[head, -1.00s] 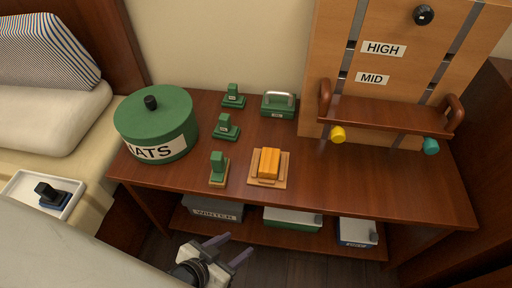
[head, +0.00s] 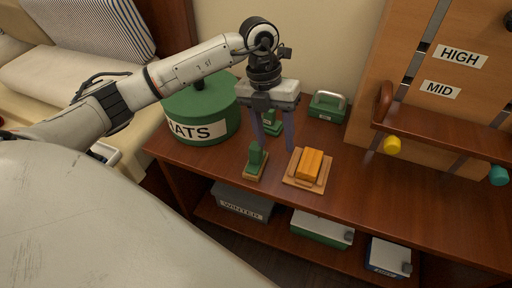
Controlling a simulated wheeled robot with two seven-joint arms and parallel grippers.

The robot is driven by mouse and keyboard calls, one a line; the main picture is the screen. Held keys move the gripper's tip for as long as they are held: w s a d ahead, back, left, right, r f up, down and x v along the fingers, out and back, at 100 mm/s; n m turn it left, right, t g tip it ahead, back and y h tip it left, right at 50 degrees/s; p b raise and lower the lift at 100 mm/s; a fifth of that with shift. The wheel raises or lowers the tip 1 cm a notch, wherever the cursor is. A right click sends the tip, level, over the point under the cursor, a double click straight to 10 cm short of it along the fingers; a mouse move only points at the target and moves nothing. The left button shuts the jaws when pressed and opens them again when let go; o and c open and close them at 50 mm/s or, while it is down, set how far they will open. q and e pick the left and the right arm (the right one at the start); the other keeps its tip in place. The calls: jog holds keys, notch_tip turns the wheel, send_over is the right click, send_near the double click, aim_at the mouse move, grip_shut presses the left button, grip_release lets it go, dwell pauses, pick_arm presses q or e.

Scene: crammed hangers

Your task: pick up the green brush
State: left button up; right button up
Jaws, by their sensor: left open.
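My left gripper (head: 275,146) points down over the table in the head view. Its two purple-grey fingers are apart with nothing between them. The fingertips are just above and behind the green brush, apart from it as far as I can tell. Another green handled piece (head: 271,125) shows behind the fingers. My right gripper is not in view.
A green case (head: 327,106) with a metal handle is behind right. A rack shelf (head: 445,132) with yellow and teal pegs rises at right. Bins sit on the lower shelf. The table's front right is clear.

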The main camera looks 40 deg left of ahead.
aim_at(256, 145)
pick_arm(q)
jog(key=a, duration=0.2)
jog(key=a+r+y, duration=0.1)
jog(key=a, duration=0.1)
jog(key=w+a+r+n+y, duration=0.1)
jog(key=a, duration=0.1)
jog(key=shift+a+f+y, duration=0.2)
jog(key=shift+a+y, duration=0.1)
jog(key=f, duration=0.9)
jog(key=shift+s+d+f+b, duration=0.15)
jog(key=shift+d+f+b, duration=0.15)
jog(key=shift+d, duration=0.05)
grip_shut()
